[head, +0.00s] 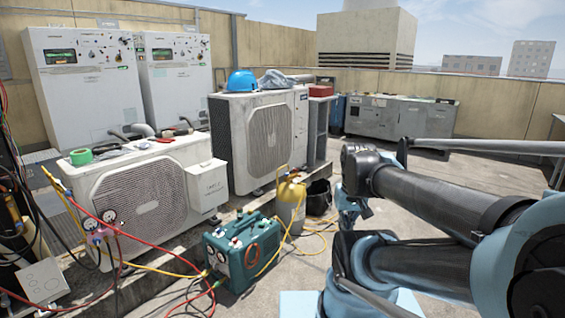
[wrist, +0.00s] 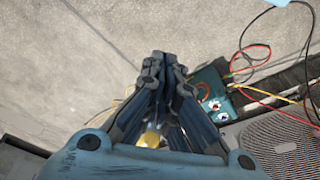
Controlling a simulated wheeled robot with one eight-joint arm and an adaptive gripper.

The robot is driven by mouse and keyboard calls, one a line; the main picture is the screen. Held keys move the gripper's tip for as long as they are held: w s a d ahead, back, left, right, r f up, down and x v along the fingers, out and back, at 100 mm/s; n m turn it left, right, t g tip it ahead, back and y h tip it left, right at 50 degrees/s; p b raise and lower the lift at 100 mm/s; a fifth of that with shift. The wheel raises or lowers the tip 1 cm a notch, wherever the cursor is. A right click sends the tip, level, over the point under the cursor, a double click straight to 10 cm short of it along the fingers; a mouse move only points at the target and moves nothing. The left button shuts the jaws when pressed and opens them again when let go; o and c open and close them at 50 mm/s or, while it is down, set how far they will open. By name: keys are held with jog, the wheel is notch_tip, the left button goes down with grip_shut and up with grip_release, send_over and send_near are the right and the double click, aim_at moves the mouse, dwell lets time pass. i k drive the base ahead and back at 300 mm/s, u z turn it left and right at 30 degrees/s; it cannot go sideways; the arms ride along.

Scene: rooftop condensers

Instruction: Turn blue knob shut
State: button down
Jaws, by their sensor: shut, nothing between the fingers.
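A gauge manifold with two round dials (head: 100,221) hangs at the left in the head view, in front of the near condenser unit. Red, yellow and dark hoses run from it. Its knobs are too small to make out, so I cannot pick out the blue knob or how far it is turned. My gripper (wrist: 164,62) is shut and empty in the wrist view, over bare concrete floor. It is well away from the manifold, which I cannot make out in the wrist view.
The near condenser (head: 140,192) stands left. A teal machine (head: 242,250) with hoses sits on the floor, beside a yellow cylinder (head: 291,205) and a black bucket (head: 319,197). Loose hoses cross the floor. Open concrete (wrist: 60,60) fills the wrist view's left side.

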aim_at(97, 241)
jog(key=u, duration=1.85)
